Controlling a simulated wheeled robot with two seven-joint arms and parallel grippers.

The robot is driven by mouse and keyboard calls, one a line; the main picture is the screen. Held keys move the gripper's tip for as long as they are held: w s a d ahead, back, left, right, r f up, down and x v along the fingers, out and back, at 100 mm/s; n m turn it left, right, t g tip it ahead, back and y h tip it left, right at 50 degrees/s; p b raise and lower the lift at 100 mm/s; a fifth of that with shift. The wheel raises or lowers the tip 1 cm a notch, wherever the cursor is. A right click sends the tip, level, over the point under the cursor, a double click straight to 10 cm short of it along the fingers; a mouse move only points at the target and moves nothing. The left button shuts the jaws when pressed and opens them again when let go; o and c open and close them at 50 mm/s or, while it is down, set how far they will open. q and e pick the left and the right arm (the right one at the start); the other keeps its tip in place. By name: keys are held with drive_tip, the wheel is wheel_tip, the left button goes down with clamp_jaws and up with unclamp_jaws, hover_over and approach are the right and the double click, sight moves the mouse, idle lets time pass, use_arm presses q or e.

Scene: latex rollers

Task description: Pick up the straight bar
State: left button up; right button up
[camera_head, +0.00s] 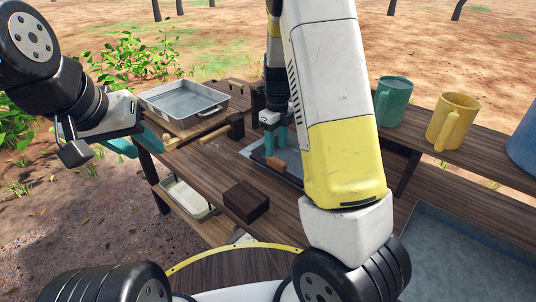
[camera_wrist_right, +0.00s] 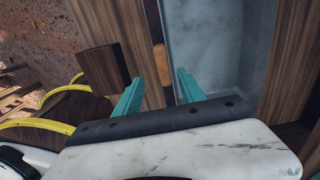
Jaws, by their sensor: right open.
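A short orange-brown wooden bar (camera_head: 274,163) lies by the edge of the sunken grey tray; I cannot tell for sure that it is the straight bar. In the right wrist view the bar (camera_wrist_right: 160,64) shows beyond and between my fingertips. My right gripper (camera_head: 276,138) points down over the tray with its teal fingers apart and empty; it also shows in the right wrist view (camera_wrist_right: 158,82). My right arm hides part of the table. My left gripper (camera_head: 124,147) is at the table's left edge, away from the bar; its fingers are partly hidden.
A dark wooden block (camera_head: 246,201) stands on the near part of the table. A grey metal pan (camera_head: 185,108) is at the back left, with a light wooden handle (camera_head: 214,135) near it. Green (camera_head: 393,100) and yellow (camera_head: 453,120) mugs stand at right.

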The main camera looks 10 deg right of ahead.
sight(277, 159)
drive_tip(key=f, duration=0.8)
drive_tip(key=shift+w+d, duration=0.2)
drive_tip(key=shift+w, duration=0.05)
clamp_jaws()
